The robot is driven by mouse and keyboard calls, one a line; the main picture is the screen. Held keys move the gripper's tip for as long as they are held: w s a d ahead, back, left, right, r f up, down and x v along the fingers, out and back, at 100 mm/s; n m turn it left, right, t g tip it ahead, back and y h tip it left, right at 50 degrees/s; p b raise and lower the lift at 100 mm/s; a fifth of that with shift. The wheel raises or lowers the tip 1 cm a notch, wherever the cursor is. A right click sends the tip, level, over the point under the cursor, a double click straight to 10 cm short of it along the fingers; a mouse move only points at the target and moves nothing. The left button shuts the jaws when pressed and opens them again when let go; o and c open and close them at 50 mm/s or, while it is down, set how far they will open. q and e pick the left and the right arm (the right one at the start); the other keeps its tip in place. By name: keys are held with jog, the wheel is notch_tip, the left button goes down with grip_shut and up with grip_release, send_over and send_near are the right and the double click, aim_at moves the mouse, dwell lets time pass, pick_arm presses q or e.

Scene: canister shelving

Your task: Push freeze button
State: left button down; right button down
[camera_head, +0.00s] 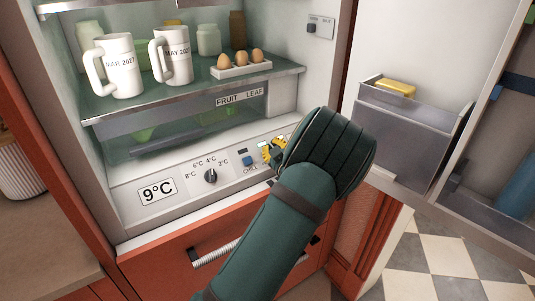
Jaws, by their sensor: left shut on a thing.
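The fridge control panel (218,170) runs along the bottom of the open fridge compartment. A blue button (248,161) on it has a label below that looks like "CHILL". I cannot make out a button marked freeze; my gripper and forearm cover the panel's right end. My left gripper (271,151) has yellow fingers close in front of the panel, just right of the blue button. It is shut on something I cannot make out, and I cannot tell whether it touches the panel. My right gripper is not in view.
A temperature dial (210,176) and a "9°C" display (157,191) are on the panel. Above, a glass shelf (140,100) holds two white mugs (118,66) and an egg tray (241,70). The open fridge door (405,135) stands at right. An orange drawer (170,265) is below.

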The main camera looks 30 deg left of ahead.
pick_arm(q)
jog(key=shift+f, duration=0.1)
dwell(0.5)
jog(key=shift+w+a+f+b, duration=0.15)
jog(key=shift+a+f+b, duration=0.15)
jog(key=shift+b, duration=0.1)
dwell(0.3)
jog(key=shift+r, duration=0.1)
jog(key=shift+d+r, duration=0.3)
jog(key=shift+d, duration=0.05)
dwell(0.3)
jog(key=s+d+r+p, duration=0.2)
jog(key=d+r+p, duration=0.1)
jog(key=d+r, duration=0.1)
jog(key=shift+p, duration=0.4)
jog(key=shift+a+r, duration=0.1)
